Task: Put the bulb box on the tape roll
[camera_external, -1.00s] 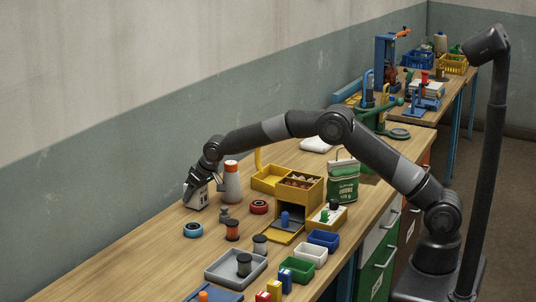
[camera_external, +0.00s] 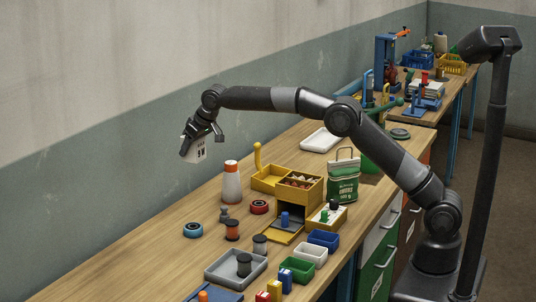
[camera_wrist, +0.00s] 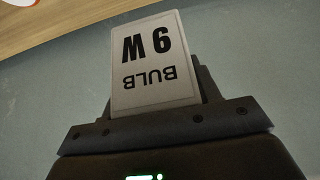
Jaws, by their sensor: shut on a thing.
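My gripper (camera_external: 200,141) is shut on the bulb box (camera_external: 197,154), a small pale box with dark print. It holds the box well above the far left part of the bench, clear of the top. In the wrist view the box (camera_wrist: 152,72) sits between the fingers, its "BULB" print upside down. I cannot tell which is the tape roll. The tops of both are bare.
A white bottle with an orange cap (camera_external: 231,182) stands upright behind the rolls. The wooden bench (camera_external: 150,252) is clear left of the blue roll.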

